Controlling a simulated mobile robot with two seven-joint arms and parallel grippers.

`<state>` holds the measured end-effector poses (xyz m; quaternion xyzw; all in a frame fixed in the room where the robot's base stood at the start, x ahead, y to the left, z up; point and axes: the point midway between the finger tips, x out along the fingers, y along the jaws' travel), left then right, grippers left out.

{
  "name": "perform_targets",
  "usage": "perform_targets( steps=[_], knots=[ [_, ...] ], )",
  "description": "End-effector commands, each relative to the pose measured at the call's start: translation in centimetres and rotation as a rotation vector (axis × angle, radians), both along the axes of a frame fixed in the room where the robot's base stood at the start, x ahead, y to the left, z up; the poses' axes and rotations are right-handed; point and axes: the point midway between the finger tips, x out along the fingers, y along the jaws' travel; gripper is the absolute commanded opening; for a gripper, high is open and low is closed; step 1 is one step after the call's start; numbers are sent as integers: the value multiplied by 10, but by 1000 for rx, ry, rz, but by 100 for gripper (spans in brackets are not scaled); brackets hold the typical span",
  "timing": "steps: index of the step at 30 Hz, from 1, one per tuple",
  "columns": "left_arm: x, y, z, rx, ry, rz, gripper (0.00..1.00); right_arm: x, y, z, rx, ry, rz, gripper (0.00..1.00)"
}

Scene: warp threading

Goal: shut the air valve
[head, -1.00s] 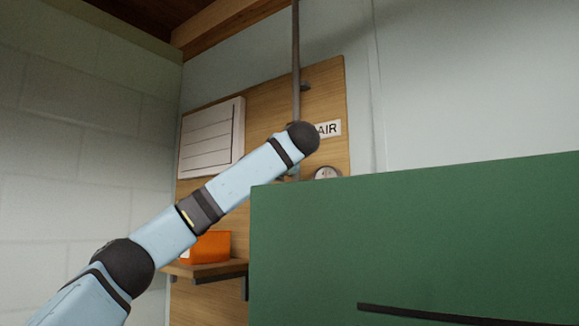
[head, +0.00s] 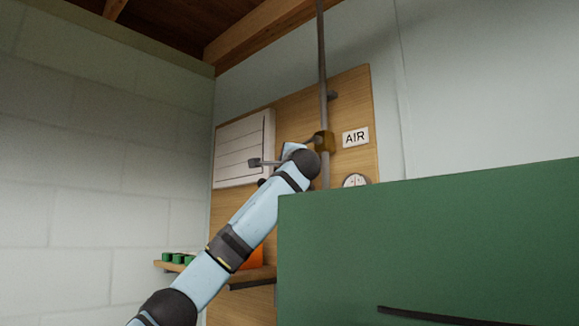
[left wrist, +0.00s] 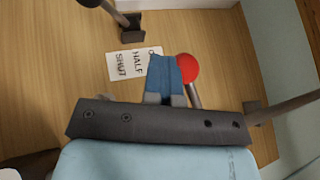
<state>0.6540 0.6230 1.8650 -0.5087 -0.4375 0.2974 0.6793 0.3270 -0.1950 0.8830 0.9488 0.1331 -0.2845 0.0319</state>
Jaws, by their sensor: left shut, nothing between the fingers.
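The air valve has a brass-coloured body (head: 325,142) on a vertical grey pipe (head: 322,75), beside an AIR sign (head: 355,137). In the left wrist view its lever ends in a red ball knob (left wrist: 187,68). My left gripper (left wrist: 166,62) is shut and empty, its blue fingers close beside the knob on the left; whether they touch I cannot tell. A label (left wrist: 130,64) reading HALF and SHUT lies behind the fingers, its first word partly covered. In the head view my left wrist hides the fingers and part of the valve. My right gripper is out of view.
A large green panel (head: 430,240) fills the lower right. A round gauge (head: 355,180) sits below the sign.

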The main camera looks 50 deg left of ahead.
Motion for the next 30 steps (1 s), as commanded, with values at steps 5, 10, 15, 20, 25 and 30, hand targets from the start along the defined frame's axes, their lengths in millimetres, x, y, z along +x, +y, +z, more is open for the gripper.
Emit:
perform_targets(
  steps=[5, 10, 15, 20, 25, 30],
  knots=[
    [0, 4, 9, 99, 5, -2, 0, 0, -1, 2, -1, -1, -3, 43],
    [0, 6, 14, 159, 8, -3, 0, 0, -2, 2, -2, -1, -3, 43],
    [0, 6, 17, 188, 8, -3, 0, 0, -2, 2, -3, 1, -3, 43],
    [0, 6, 18, 195, 10, -3, 0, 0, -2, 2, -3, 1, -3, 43],
    [0, 6, 18, 195, 10, -3, 0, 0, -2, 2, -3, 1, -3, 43],
    [0, 6, 18, 194, 10, -3, 0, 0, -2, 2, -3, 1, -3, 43]
  ],
)
